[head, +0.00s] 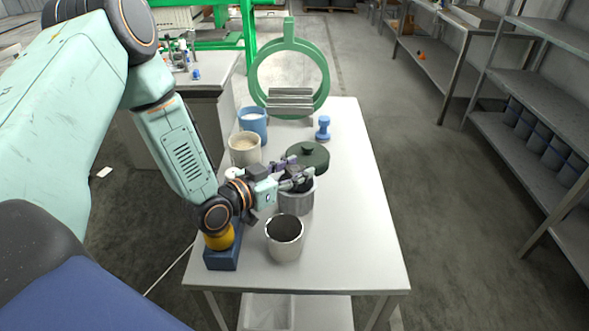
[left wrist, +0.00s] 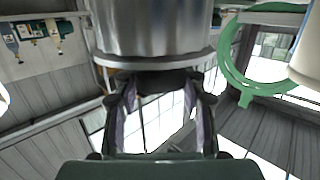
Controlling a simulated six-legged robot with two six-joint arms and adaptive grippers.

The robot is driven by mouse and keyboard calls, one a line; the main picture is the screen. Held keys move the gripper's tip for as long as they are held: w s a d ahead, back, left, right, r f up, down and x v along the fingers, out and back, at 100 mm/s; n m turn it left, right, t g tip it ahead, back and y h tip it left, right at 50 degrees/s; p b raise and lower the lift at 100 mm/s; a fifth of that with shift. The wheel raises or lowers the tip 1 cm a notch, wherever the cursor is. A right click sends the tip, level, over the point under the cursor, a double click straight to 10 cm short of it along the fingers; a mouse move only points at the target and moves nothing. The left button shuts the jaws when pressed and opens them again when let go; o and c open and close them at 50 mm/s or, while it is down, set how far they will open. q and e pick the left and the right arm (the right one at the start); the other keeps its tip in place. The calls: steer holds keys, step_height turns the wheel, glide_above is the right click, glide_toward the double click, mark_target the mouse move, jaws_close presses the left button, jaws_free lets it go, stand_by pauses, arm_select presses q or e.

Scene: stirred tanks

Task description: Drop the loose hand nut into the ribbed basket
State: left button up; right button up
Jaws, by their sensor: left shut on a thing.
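The grey ribbed basket (head: 296,204) stands on the white table in the head view. In the left wrist view, which is upside down, a grey metallic cylinder wall (left wrist: 155,35) with a pale rim fills the top middle and appears to be the basket. My left gripper (head: 298,179) comes in from the left, over the basket's mouth. It is shut on a dark thing, apparently the hand nut (head: 297,185). The dark thing also shows between the fingertips in the left wrist view (left wrist: 165,80), close to the rim. The fingers partly hide it. My right gripper is not in view.
A beige cup (head: 245,150), a blue cup (head: 253,123), a blue knobbed piece (head: 323,128) and a green ring stand (head: 262,87) are farther back. The table's right side is clear.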

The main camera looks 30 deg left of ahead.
arm_select(q)
steer(key=shift+d+r, duration=0.15)
steer(key=shift+d, duration=0.1)
steer(key=o, duration=0.7)
steer(key=shift+d, duration=0.15)
steer(key=o, duration=0.5)
steer(key=shift+a, duration=0.45)
steer(key=shift+d, duration=0.3)
step_height(320, 180, up, 8)
steer(key=shift+r, duration=0.15)
steer(key=shift+a+r, duration=0.15)
steer(key=shift+r, duration=0.7)
